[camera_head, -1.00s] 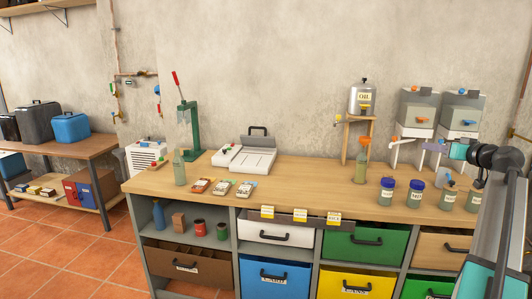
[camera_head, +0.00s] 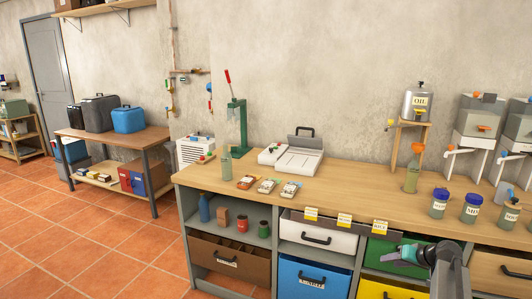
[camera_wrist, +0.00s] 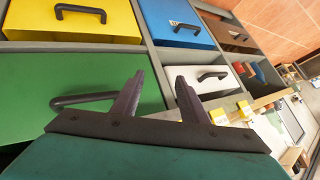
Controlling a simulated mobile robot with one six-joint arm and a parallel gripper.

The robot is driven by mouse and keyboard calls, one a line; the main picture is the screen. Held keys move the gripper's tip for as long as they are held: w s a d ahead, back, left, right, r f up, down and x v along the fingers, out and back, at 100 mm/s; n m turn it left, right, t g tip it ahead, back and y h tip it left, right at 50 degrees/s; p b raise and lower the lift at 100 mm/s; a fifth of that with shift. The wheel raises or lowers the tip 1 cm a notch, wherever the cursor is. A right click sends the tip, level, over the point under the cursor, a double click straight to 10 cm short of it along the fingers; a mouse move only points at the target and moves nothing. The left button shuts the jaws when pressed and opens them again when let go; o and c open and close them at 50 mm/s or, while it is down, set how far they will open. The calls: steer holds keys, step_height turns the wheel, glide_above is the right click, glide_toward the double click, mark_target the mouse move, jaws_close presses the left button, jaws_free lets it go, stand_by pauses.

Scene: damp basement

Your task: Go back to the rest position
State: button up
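My gripper (camera_wrist: 158,92) is open and empty in the wrist view, with its two dark fingers apart. It is in front of the workbench's drawers: a green drawer (camera_wrist: 60,75) fills the left and a white drawer (camera_wrist: 222,72) is to the right of the fingers. In the head view my arm stands at the lower right, in front of the workbench (camera_head: 350,192).
A side table (camera_head: 125,140) with cases stands at the left. The tiled floor (camera_head: 80,235) in front of it is clear.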

steer(key=s+a+f+g, duration=0.4)
steer(key=s+a+f, duration=0.5)
steer(key=a+f, duration=0.3)
steer(key=s+a+f+g, duration=0.3)
steer(key=s+a+f, duration=0.5)
steer(key=a+f, duration=0.45)
steer(key=s+a+f+n+g+h, duration=0.1)
steer(key=s+f, duration=0.3)
steer(key=s, duration=0.6)
steer(key=s+a+f+g+h, duration=0.1)
steer(key=s+a+f+g, duration=0.2)
steer(key=s, duration=0.7)
steer(key=s+a+f+n+g+h, duration=0.1)
steer(key=s+a+f+g, duration=0.1)
steer(key=s+f, duration=0.4)
steer(key=s, duration=0.3)
steer(key=shift+s+a+f+n+g, duration=0.3)
steer(key=shift+s+a+f+g, duration=0.05)
steer(key=shift+s+f+g, duration=0.05)
